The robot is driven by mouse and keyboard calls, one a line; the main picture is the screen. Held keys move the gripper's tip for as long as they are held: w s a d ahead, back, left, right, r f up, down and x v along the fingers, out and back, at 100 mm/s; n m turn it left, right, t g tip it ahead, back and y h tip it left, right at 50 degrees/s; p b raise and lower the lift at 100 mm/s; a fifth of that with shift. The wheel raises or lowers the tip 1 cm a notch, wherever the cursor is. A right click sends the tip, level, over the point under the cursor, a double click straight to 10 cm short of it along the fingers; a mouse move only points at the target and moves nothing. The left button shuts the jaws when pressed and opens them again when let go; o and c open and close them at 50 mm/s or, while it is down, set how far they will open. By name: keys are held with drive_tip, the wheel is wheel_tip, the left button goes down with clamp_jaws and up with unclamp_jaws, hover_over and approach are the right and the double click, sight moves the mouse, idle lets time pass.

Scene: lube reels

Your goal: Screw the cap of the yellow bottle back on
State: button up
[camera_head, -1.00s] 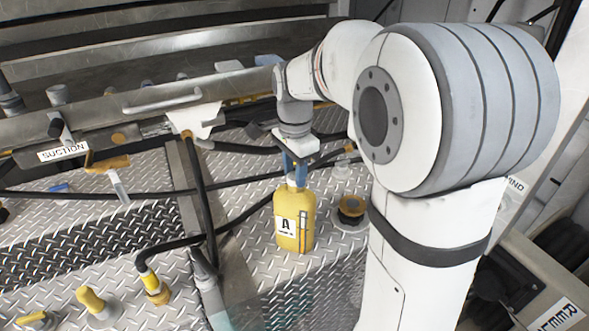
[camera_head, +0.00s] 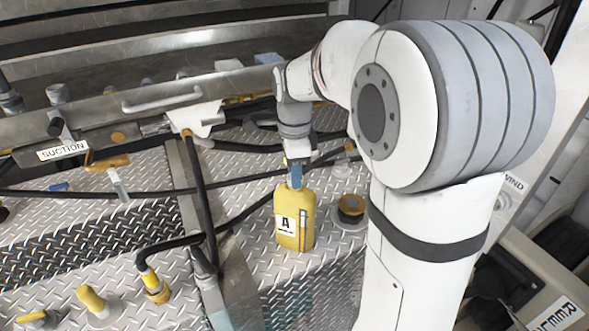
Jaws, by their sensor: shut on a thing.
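The yellow bottle (camera_head: 294,222) stands upright on the diamond-plate deck, with a white label marked "A" on its front. My gripper (camera_head: 295,183) points down over the bottle's top, its blue fingers shut at the neck. The cap is hidden between the fingers, so its seating on the neck cannot be seen.
Black hoses (camera_head: 110,196) run across the deck. A "SUCTION" label (camera_head: 62,150) is on the rail at left. Yellow-handled fittings (camera_head: 92,301) stand at front left.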

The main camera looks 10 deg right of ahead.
drive_tip(key=shift+m, duration=0.3)
drive_tip(key=m, duration=0.5)
idle(0.4)
drive_tip(key=m, duration=0.5)
drive_tip(key=shift+p, duration=0.35)
drive_tip(key=o, duration=1.3)
